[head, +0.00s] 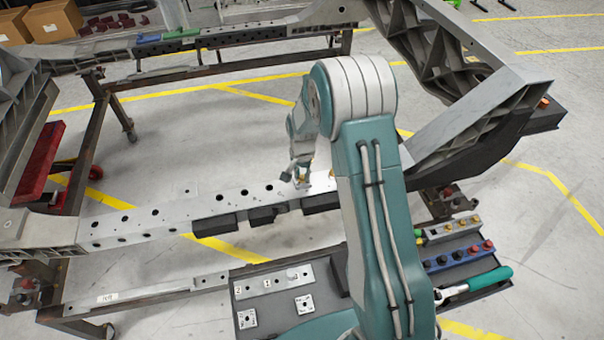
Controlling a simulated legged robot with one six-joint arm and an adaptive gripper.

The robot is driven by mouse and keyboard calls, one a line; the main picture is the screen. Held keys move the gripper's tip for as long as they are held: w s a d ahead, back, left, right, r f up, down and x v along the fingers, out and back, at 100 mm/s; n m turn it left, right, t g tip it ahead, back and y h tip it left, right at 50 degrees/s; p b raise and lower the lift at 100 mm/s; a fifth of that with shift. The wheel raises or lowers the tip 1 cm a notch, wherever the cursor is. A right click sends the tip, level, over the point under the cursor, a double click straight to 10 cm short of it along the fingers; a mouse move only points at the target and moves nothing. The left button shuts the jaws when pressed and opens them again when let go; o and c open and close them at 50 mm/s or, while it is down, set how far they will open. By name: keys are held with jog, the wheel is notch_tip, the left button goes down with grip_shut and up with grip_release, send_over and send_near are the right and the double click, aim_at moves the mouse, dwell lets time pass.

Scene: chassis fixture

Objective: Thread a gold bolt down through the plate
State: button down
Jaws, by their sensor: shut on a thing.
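My gripper (301,181) points down at the middle of the long grey chassis beam (150,222). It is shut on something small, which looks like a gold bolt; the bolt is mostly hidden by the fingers. A pale plate (321,183) appears to lie on the beam right under and beside the gripper, partly hidden by my arm. I cannot tell whether the bolt's tip is in a hole or above it. More gold bolts stand in a grey holder (448,230) at the right.
A dark tray (275,306) below the beam holds several numbered plates. A blue holder (458,257) with red-topped bolts and a green-handled tool (490,281) lie at the right. Sloped chassis members (480,110) rise at the right.

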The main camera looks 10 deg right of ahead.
jog(key=m, duration=0.3)
jog(key=shift+f, duration=0.15)
jog(key=m, duration=0.4)
jog(key=shift+m, duration=0.3)
jog(key=shift+c, duration=2.3)
grip_release()
jog(key=shift+r, duration=4.55)
jog(key=shift+r, duration=0.1)
